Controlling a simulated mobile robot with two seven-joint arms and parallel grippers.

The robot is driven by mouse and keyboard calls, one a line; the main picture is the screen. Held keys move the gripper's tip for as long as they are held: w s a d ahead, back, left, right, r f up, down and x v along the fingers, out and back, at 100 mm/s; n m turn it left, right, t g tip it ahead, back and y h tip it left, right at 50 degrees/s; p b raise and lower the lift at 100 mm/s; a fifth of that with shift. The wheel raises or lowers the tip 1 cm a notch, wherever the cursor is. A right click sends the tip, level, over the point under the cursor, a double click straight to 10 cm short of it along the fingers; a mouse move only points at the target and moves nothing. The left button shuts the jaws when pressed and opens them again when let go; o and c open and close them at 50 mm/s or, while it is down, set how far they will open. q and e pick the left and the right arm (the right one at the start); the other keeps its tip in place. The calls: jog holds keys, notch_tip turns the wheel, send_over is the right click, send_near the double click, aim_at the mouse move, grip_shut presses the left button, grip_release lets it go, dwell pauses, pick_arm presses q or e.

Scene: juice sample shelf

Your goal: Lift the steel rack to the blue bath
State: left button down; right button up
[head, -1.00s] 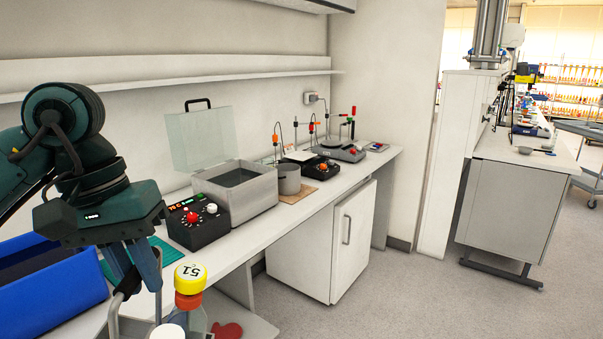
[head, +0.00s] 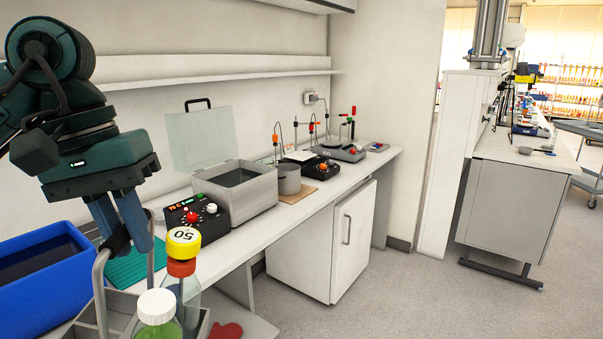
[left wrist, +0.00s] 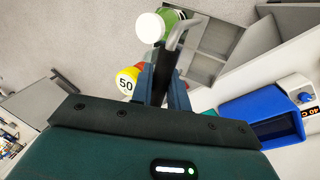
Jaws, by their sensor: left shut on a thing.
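My left gripper (head: 125,240) is shut on the handle of the steel rack (head: 100,295), a bent grey bar at the lower left of the head view. The handle also shows between the fingers in the left wrist view (left wrist: 181,32). A bottle with a yellow cap marked 50 (head: 183,241) and a white-capped bottle with green liquid (head: 157,308) stand beside the handle. The rack's base is cut off or hidden, so I cannot tell its clearance. The blue bath (head: 75,272) is left of the handle, dark inside. My right gripper is not in view.
Grey divided compartments (left wrist: 212,45) lie below the handle. A green mat (head: 130,267) lies behind it. Right of it are a black control box (head: 205,228), a grey tank (head: 252,202) with an open clear lid, and a red mitt (head: 227,331) lower down.

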pick_arm(q)
jog(key=shift+r, duration=0.1)
jog(key=w+a, duration=0.6)
jog(key=a, duration=0.5)
jog(key=shift+w, duration=0.25)
dwell(0.5)
jog(key=w+a, duration=0.6)
jog(key=a, duration=0.4)
jog(key=shift+w+a, duration=0.25)
jog(key=shift+a, duration=0.1)
dwell(0.8)
jog(key=shift+d, duration=0.1)
